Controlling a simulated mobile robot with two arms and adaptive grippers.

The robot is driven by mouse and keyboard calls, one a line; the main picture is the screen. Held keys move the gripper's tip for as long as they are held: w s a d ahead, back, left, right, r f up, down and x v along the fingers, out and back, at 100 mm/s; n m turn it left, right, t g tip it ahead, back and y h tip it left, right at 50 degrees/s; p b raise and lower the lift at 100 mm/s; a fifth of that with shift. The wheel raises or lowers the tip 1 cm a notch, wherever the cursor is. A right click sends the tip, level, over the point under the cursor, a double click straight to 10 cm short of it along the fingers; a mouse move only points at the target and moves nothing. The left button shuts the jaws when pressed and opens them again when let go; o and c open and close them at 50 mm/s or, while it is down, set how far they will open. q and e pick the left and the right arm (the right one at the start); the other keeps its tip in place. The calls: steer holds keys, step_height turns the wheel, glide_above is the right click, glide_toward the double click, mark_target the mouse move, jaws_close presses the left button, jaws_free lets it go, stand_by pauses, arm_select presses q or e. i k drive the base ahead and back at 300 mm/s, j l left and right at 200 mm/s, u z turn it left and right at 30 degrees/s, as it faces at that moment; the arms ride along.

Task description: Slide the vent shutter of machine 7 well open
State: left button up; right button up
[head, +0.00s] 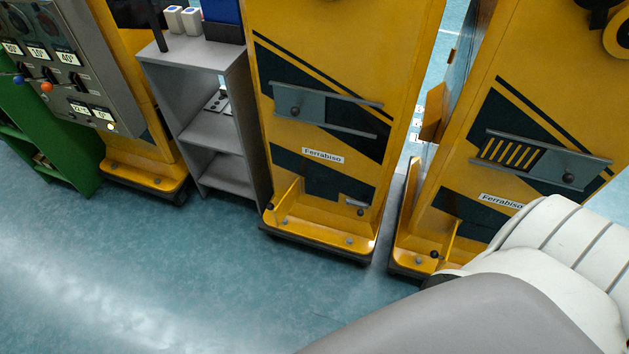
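Two yellow machines stand side by side, each labelled Ferrabiso; I see no machine number on either, so I cannot tell which is machine 7. On the middle machine (345,40) a grey shutter plate (312,106) with a dark knob (295,111) sits at the left end of two rails, and no slats show. On the right machine (480,110) the shutter plate (545,165) sits at the right of its rails, knob (568,178) at its right; yellow vent slats (508,152) show at its left. Neither gripper is in view.
A grey shelf unit (212,132) stands left of the middle machine. Further left are a control panel (60,60) with knobs and a green shelf (30,140). A narrow gap separates the two machines. The blue floor (200,270) in front is clear.

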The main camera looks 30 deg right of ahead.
mark_target(307, 106)
steer(key=i+j+z, duration=0.1)
steer(key=z, duration=0.4)
steer(key=i+j+z, duration=0.1)
steer(key=z, duration=0.35)
steer(key=i+j+z, duration=0.1)
steer(key=z, duration=0.4)
steer(key=j+z, duration=0.3)
steer(key=z, duration=0.2)
steer(key=j+z, duration=0.15)
steer(key=j, duration=0.35)
steer(key=j+z, duration=0.15)
steer(key=j, duration=0.35)
steer(key=j+z, duration=0.15)
steer(key=j, duration=0.35)
steer(key=k+j+z, duration=0.15)
steer(key=j, duration=0.35)
steer(key=k+j+z, duration=0.15)
steer(key=j, duration=0.35)
steer(key=k+j, duration=0.15)
steer(key=k, duration=0.45)
